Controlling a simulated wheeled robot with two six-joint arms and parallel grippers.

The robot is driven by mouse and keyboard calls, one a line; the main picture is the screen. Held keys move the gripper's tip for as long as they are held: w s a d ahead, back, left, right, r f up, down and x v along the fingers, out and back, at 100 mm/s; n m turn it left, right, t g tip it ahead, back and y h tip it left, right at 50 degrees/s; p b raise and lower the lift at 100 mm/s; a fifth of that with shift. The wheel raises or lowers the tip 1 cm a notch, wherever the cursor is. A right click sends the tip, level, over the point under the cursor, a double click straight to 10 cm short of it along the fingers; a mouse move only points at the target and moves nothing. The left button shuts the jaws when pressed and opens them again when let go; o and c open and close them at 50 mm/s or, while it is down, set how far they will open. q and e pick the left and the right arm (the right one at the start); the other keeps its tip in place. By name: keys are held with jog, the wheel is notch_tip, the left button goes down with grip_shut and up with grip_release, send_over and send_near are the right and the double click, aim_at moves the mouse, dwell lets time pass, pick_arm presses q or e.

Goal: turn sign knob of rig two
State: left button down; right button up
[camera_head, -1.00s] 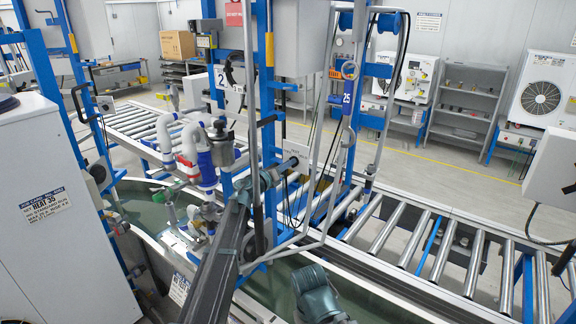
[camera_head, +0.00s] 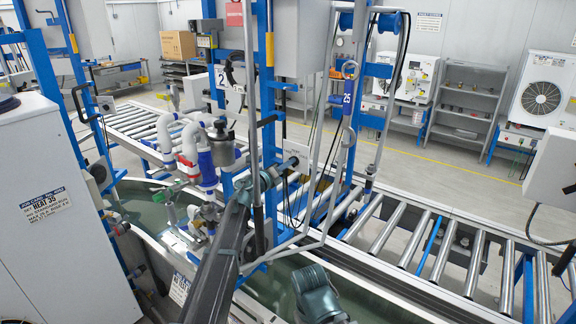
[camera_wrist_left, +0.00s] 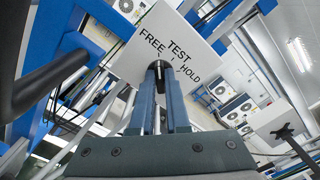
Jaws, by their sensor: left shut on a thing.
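The sign plate (camera_wrist_left: 165,40) is white and tilted in the left wrist view, with the black words FREE, TEST and HOLD around a dark knob (camera_wrist_left: 158,68). My left gripper (camera_wrist_left: 160,84) is shut on this knob, its two blue-grey fingers on either side of it. The fingers hide much of the knob, so its exact pointing is hard to tell. In the head view my left gripper (camera_head: 288,165) reaches to the blue frame of the station with the number 2 plate (camera_head: 221,77). The knob is too small to make out there. My right gripper is not seen.
A grey vertical pole (camera_head: 251,110) and bent grey tubes (camera_head: 325,200) stand close around my left arm. White pipes with a grey pump (camera_head: 221,145) are to its left. A roller conveyor (camera_head: 440,250) runs to the right. A white cabinet (camera_head: 60,220) stands at left.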

pick_arm(q)
jog(key=c, duration=0.9)
grip_release()
jog(key=v, duration=1.4)
